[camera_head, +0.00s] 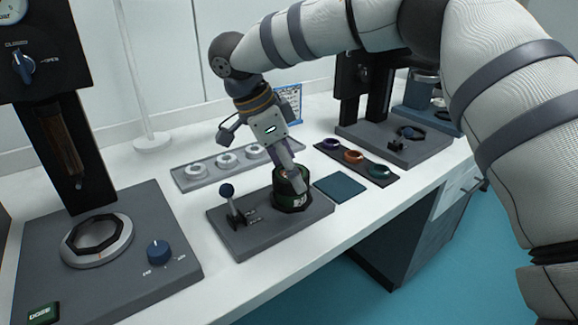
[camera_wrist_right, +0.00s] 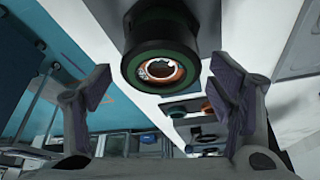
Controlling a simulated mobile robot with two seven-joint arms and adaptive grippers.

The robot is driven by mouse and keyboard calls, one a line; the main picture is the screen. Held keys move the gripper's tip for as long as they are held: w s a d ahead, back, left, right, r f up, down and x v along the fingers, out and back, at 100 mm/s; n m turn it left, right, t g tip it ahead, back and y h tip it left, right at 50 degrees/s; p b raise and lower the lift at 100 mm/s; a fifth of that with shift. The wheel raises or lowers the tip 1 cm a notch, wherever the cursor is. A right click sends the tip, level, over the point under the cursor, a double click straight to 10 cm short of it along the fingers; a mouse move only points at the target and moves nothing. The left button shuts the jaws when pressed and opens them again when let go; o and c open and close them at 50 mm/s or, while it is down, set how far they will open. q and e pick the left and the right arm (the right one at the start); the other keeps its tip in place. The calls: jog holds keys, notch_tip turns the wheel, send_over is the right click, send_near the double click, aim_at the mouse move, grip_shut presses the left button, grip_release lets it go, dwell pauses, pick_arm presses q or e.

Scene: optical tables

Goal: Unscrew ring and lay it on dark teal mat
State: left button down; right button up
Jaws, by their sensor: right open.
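A dark round mount with green bands (camera_head: 290,200) stands on a grey base plate (camera_head: 245,238). The dark teal mat (camera_head: 340,187) lies bare on the table, just right of the base plate. My right gripper (camera_head: 293,180) points down at the mount and partly covers it. In the right wrist view its two fingers (camera_wrist_right: 162,98) are wide apart, with nothing held between them. My left gripper is not in view.
A dark tray (camera_head: 352,165) with purple, orange and green rings lies behind the mat. A grey tray (camera_head: 220,168) with white rings lies behind the base plate. A lever with a dark ball (camera_head: 227,190) rises beside the mount. Larger apparatus stands at left and right.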

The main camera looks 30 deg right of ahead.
jog(key=c, duration=1.2)
jog(key=shift+r+n+t, duration=0.1)
jog(key=shift+n+t, duration=0.2)
jog(key=shift+n, duration=0.1)
jog(key=n+t, duration=0.1)
jog(key=n, duration=0.2)
jog(key=shift+s, duration=0.1)
jog(key=n+t, duration=0.1)
jog(key=n, duration=0.2)
jog(key=shift+n, duration=0.4)
jog(key=n+t+y, duration=0.1)
jog(key=n, duration=0.2)
jog(key=n+t+y, duration=0.1)
jog(key=n, duration=0.2)
jog(key=n+t+y, duration=0.1)
jog(key=n, duration=0.2)
jog(key=shift+n, duration=0.3)
jog(key=o, duration=1.3)
jog(key=shift+o, duration=0.4)
jog(key=shift+w, duration=0.25)
jog(key=shift+s, duration=0.1)
jog(key=shift+c, duration=0.8)
